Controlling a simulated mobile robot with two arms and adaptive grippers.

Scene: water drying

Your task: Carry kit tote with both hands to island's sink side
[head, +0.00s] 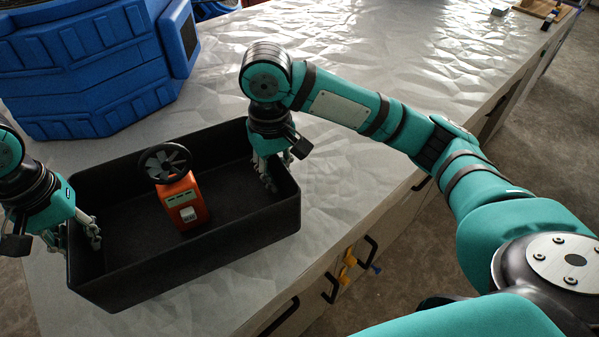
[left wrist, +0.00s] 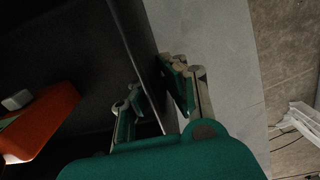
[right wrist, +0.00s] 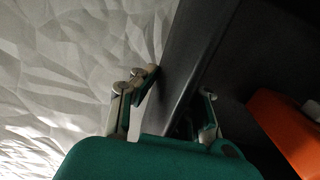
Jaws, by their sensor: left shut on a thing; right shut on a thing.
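The kit tote is a black open-topped tote (head: 180,270) at the left of the head view, over the pale island top. An orange device (head: 184,204) with a dark fan-like wheel stands inside it. My left gripper (head: 80,238) is shut on the tote's left end wall, with one finger on each side of the wall in the left wrist view (left wrist: 158,95). My right gripper (head: 266,172) is shut on the tote's right end wall, whose rim runs between its fingers in the right wrist view (right wrist: 178,100). The tote's underside is hidden, so I cannot tell whether it touches the top.
A large blue case (head: 90,65) stands behind the tote on the textured island top (head: 400,50). A small board with items (head: 540,10) sits at the far right end. The top between them is clear. Drawers with dark handles (head: 330,288) line the front.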

